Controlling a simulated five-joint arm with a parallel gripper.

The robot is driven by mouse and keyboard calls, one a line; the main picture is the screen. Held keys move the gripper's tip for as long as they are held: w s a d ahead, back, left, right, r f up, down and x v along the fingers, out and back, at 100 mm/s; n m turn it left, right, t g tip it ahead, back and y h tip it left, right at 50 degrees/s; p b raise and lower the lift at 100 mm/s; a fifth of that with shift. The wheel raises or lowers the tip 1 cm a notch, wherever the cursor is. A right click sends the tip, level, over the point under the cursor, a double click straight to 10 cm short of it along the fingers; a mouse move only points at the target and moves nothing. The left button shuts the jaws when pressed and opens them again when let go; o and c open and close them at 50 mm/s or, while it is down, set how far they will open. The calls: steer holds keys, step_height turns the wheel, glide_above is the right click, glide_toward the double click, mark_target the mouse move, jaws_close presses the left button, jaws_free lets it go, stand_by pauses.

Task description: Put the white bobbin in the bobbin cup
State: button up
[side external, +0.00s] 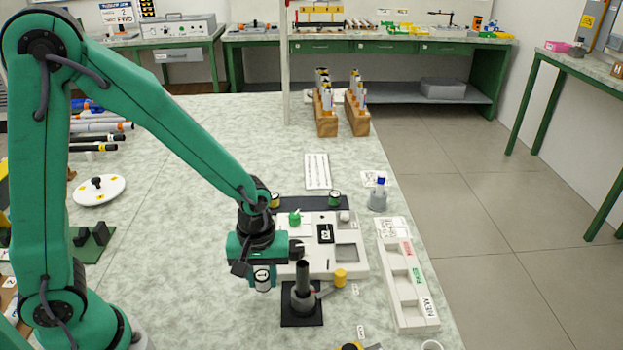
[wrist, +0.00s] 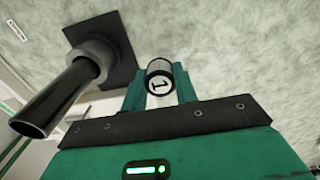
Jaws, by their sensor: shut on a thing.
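My gripper (side external: 262,268) hangs over the light speckled table and is shut on a short white cylinder (side external: 262,281), which I take for the white bobbin. In the wrist view the bobbin (wrist: 160,83) sits between the two green fingers of my gripper (wrist: 161,92), its white end marked 1. A dark upright tube (side external: 303,274) in a grey collar on a black square base stands just right of my gripper. The tube also shows in the wrist view (wrist: 60,95), left of the bobbin and apart from it. I cannot tell which thing is the bobbin cup.
A pale fixture board (side external: 318,262) with a green-topped piece (side external: 295,217) lies behind the tube. A yellow cylinder (side external: 340,277) stands right of the tube. A long white compartment tray (side external: 410,290) lies along the right edge. The table left of my gripper is clear.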

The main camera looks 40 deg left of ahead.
mark_target(263, 287)
steer(key=shift+f, duration=1.6)
steer(key=shift+f, duration=0.15)
steer(key=o, duration=0.7)
steer(key=shift+r, duration=6.2)
